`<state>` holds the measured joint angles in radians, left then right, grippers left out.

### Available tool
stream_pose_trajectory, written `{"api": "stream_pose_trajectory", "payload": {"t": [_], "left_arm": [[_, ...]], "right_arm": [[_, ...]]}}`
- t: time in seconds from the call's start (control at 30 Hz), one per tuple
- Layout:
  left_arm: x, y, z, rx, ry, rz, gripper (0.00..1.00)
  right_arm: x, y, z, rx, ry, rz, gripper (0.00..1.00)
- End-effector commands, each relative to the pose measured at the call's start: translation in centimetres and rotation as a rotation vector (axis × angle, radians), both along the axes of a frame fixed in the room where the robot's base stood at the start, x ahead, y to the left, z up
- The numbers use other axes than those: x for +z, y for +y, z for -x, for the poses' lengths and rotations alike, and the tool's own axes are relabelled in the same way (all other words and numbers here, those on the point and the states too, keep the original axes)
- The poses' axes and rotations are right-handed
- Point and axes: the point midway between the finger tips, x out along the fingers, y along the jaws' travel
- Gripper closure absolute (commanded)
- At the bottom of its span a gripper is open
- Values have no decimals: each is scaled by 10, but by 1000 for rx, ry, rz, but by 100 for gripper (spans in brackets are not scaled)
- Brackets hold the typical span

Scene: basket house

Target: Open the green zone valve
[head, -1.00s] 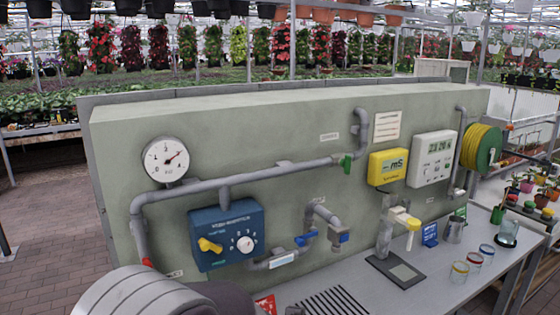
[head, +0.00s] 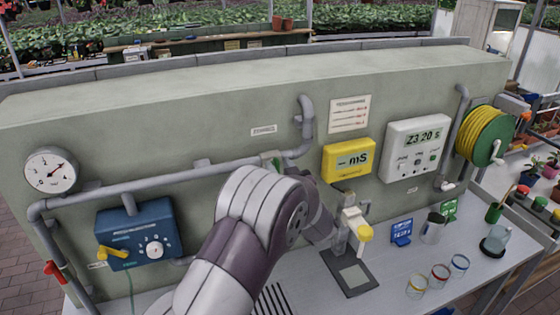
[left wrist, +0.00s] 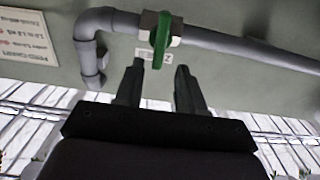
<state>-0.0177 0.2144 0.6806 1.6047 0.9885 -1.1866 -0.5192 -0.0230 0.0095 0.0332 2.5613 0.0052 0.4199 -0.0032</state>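The green zone valve has a green handle (left wrist: 160,40) on a grey horizontal pipe. In the left wrist view it stands at the top middle, and its near end lies level with my fingertips. My left gripper (left wrist: 158,70) is open, its two dark fingers apart, one to either side of that end; I cannot tell the depth. No contact with the handle shows. In the head view my left arm reaches to the panel and hides the gripper; only a sliver of the green valve (head: 274,160) shows above the arm. My right gripper is not in view.
The pipe (head: 150,185) crosses the panel, with a pressure gauge (head: 51,170) and a blue timer box (head: 139,235) at left. A yellow meter (head: 348,159), a white controller (head: 416,148) and a hose reel (head: 485,137) are at right. Jars stand on the bench (head: 395,290).

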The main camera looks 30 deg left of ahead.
Motion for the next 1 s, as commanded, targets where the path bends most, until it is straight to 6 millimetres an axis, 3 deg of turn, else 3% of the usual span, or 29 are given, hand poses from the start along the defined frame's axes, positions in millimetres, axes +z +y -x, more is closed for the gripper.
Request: {"api": "stream_pose_trajectory", "payload": {"t": [0.3,0.4,0.43,0.77,1.0], "left_arm": [[-4,3,-3,-3,7,2,62],[-4,3,-3,-3,6,1,94],[-4,3,-3,-4,6,1,100],[-5,3,-3,-3,-3,9,100],[-9,4,-2,-4,-80,73,100]], "right_arm": [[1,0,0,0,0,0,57],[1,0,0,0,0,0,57],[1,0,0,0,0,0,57],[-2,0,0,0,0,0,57],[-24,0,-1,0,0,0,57]]}}
